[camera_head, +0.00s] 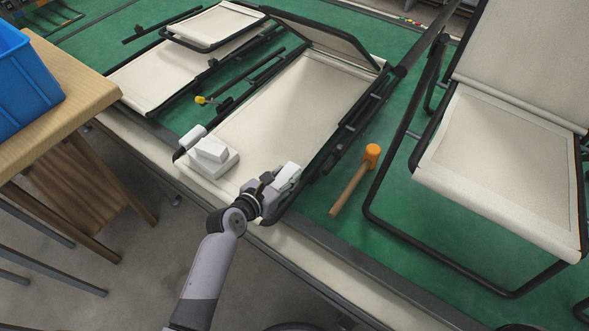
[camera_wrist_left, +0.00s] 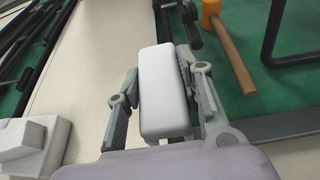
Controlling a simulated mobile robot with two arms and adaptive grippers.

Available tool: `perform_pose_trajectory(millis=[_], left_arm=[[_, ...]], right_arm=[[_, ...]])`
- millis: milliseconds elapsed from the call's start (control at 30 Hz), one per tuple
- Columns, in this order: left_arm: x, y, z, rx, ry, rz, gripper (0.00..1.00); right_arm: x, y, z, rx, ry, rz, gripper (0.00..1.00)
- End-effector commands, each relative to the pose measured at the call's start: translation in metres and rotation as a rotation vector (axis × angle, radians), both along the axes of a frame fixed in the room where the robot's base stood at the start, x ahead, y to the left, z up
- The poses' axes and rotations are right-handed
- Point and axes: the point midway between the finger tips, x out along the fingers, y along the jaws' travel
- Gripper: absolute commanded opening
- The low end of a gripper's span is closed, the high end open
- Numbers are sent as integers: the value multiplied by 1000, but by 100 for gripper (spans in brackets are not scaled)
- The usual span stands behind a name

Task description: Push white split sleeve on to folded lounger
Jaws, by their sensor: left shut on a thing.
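The folded lounger (camera_head: 280,100), cream fabric on a black frame, lies on the green work surface in the middle of the head view. My left gripper (camera_head: 285,180) is at its near right corner, above the fabric and close to the frame rail. In the left wrist view the gripper (camera_wrist_left: 165,78) is shut on a white, rounded block-like piece, which looks like the white split sleeve (camera_wrist_left: 165,100). Any slit in it is hidden, and I cannot tell whether it touches the rail. Another white cylindrical piece (camera_head: 194,135) is at the lounger's near left corner. My right gripper is not in view.
White stacked blocks (camera_head: 213,157) sit on the fabric left of the gripper. An orange-headed mallet (camera_head: 371,152) lies to the right. An unfolded lounger (camera_head: 500,150) stands at the far right. A wooden table (camera_head: 85,98) with a blue crate (camera_head: 25,80) is at the left.

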Motion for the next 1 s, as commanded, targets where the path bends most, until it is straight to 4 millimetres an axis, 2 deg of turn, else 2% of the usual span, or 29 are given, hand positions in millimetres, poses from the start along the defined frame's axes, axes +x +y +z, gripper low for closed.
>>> perform_pose_trajectory(millis=[100,267,500,667,1000], left_arm=[[4,-13,-8,4,1,-16,8],[5,-19,-13,1,0,-22,8],[5,-19,-13,-1,1,-21,8],[4,-18,-10,0,3,-19,8],[4,-18,-48,0,3,-19,8]], right_arm=[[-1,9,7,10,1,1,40],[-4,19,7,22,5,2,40],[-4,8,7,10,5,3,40],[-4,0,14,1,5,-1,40],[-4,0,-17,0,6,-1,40]])
